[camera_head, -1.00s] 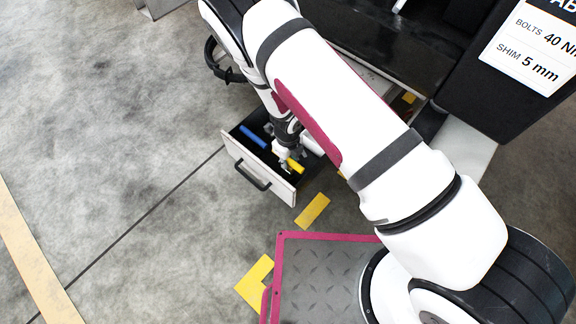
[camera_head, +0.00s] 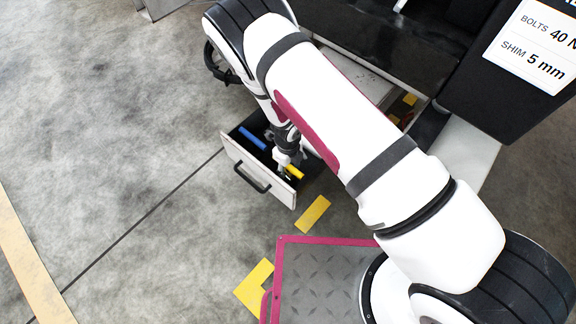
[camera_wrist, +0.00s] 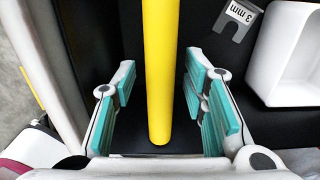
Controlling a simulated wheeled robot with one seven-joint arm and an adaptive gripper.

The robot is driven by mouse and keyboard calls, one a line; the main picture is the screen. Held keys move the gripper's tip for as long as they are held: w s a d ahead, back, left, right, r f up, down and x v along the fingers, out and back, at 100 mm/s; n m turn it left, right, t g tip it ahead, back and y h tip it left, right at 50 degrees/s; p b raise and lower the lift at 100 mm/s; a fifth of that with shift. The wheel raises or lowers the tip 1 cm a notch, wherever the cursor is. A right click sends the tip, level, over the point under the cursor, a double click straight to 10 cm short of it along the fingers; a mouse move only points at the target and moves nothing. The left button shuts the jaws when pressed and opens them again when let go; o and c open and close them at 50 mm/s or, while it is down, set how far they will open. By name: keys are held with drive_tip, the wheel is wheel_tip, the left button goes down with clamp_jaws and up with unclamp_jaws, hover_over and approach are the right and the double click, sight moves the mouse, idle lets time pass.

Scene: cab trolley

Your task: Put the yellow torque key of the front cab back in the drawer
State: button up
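The yellow torque key (camera_head: 295,172) shows at the right-hand end of the open drawer (camera_head: 279,191), partly hidden behind my gripper. In the wrist view the yellow key (camera_wrist: 161,75) is a long rod running between my fingers, with a gap on each side. My gripper (camera_wrist: 161,105) is open around it, its teal pads not touching it. In the head view my gripper (camera_head: 283,168) is low at the drawer, pointing down. Whether the key rests fully on the drawer floor is hard to tell.
A blue tool (camera_head: 252,138) lies at the drawer's left end. A grey shim marked 3 mm (camera_wrist: 238,18) and a white open box (camera_wrist: 300,60) sit beside the key. A black panel with a sign (camera_head: 535,45) stands right. Floor to the left is clear.

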wheel_tip(320, 180, up, 12)
drive_tip(key=p, duration=0.5)
drive_tip(key=shift+r, duration=0.2)
wheel_tip(320, 180, up, 19)
drive_tip(key=a+n+y, duration=0.2)
drive_tip(key=n+y, duration=0.1)
drive_tip(key=n, duration=0.3)
drive_tip(key=s+d+r+n+g+y, duration=0.1)
drive_tip(key=s+d+r+n, duration=0.15)
drive_tip(key=r, duration=0.55)
drive_tip(key=s+d+r+n+y, duration=0.1)
drive_tip(key=s+d+r+n, duration=0.1)
drive_tip(key=r+n, duration=0.35)
drive_tip(key=s+d+r+n+h, duration=0.1)
drive_tip(key=s+d+r+n, duration=0.5)
drive_tip(key=s+d+r, duration=0.45)
drive_tip(key=s+d+r+n+h, duration=0.2)
drive_tip(key=s+d, duration=0.2)
drive_tip(key=s, duration=0.3)
drive_tip(key=s+d+r+n+t+h, duration=0.1)
drive_tip(key=s+d+r+n+h, duration=0.1)
drive_tip(key=s, duration=0.5)
drive_tip(key=d+n, duration=0.1)
drive_tip(key=d, duration=0.1)
drive_tip(key=shift+d+n, duration=0.3)
drive_tip(key=shift+d, duration=0.05)
